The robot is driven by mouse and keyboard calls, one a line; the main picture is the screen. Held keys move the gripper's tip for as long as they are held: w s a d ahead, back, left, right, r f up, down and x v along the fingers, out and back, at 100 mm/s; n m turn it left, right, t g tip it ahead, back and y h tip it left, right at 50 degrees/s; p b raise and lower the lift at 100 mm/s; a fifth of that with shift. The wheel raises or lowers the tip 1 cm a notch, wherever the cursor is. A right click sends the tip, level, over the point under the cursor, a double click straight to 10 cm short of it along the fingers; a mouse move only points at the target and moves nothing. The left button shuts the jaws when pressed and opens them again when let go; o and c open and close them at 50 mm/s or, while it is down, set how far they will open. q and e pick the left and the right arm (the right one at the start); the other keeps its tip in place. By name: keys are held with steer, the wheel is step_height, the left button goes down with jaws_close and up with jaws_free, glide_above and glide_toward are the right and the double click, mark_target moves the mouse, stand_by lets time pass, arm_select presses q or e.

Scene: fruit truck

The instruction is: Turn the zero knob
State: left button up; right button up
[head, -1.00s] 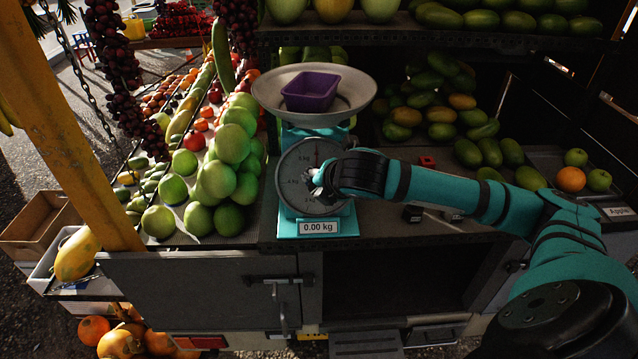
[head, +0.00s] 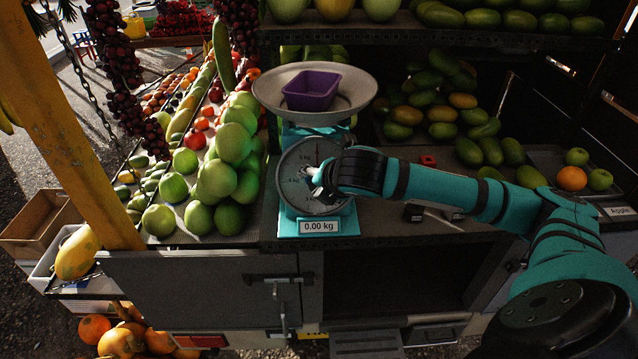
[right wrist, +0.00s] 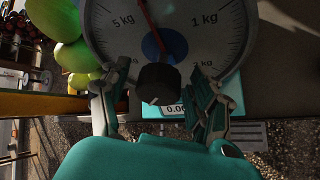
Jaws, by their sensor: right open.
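The zero knob (right wrist: 157,84) is a small black knob on the lower front of the scale's dial. It shows in the right wrist view. My right gripper (right wrist: 157,70) is open, with one finger on each side of the knob and a visible gap to both. In the head view my right gripper (head: 318,182) is in front of the dial and hides the knob. The teal scale (head: 291,228) has a round white dial (right wrist: 205,40). Its red needle (right wrist: 147,20) points up, leaning slightly left. Its display (head: 319,226) reads 0.00 kg. My left gripper is out of view.
A purple bowl (head: 311,91) sits in the scale's pan (head: 357,102). Green fruit (head: 217,180) is piled close left of the scale. Mangoes lie behind to the right. A small red object (head: 428,161) lies on the counter right of the scale.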

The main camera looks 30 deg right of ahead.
steer(key=shift+r, duration=0.1)
steer(key=d+v, duration=0.1)
steer(key=v, duration=0.6)
steer(key=shift+s+a, duration=0.25)
steer(key=shift+a, duration=0.25)
